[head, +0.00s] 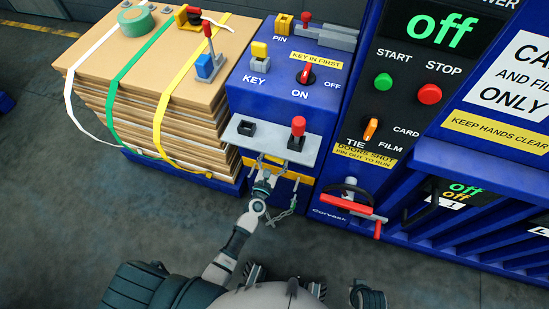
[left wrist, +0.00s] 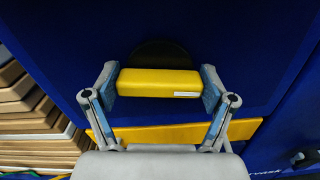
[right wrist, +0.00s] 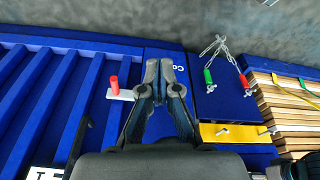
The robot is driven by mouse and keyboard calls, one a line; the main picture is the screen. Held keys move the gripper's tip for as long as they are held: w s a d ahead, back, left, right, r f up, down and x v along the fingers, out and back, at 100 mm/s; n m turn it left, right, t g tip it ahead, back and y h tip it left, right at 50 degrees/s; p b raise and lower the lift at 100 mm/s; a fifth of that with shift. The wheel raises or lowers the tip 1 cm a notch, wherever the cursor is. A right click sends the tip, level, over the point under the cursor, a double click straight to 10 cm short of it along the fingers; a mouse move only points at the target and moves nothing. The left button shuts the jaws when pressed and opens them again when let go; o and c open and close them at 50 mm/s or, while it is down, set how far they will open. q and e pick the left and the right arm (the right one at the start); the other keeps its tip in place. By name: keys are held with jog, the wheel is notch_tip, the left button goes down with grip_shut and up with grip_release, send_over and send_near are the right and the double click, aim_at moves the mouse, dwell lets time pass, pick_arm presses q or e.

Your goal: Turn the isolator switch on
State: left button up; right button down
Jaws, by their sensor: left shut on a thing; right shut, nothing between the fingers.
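My left gripper (left wrist: 160,88) is shut on a yellow bar handle (left wrist: 158,82), with a finger at each end. The bar lies level across a black round base (left wrist: 160,54) on the blue panel, and seems to be the isolator switch. In the head view my left gripper (head: 271,164) is at the cabinet front, just below a grey shelf, and mostly hides the handle. My right gripper (right wrist: 162,66) is shut and empty in the right wrist view, its fingertips together over the blue machine.
The grey shelf (head: 270,144) with a red-knobbed lever (head: 297,132) overhangs the left gripper. A red-handled latch (head: 352,207) sits to its right, and a chain (head: 284,213) hangs below. A strapped cardboard stack (head: 125,92) stands left. A red ON/OFF switch (head: 306,73) is above.

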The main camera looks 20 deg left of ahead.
pick_arm(q)
jog(key=shift+m, duration=0.5)
jog(key=m, duration=0.3)
jog(key=shift+d+p, duration=0.1)
jog(key=shift+p, duration=0.3)
jog(key=shift+m, duration=0.7)
jog(key=m+p, duration=0.1)
jog(key=m, duration=0.2)
jog(key=shift+m, duration=0.3)
jog(key=m, duration=0.2)
jog(key=m+p, duration=0.1)
jog(key=m, duration=0.2)
jog(key=shift+d+f, duration=0.1)
jog(key=shift+f, duration=0.1)
jog(key=shift+s+f+m+p, duration=0.15)
jog(key=shift+m+p, duration=0.4)
jog(key=shift+m, duration=0.55)
pick_arm(e)
jog(key=s+x, duration=0.2)
jog(key=x, duration=0.9)
jog(key=shift+f, duration=0.45)
pick_arm(q)
jog(key=shift+f, duration=0.15)
pick_arm(e)
jog(key=shift+s+a, duration=0.15)
jog(key=shift+s, duration=0.05)
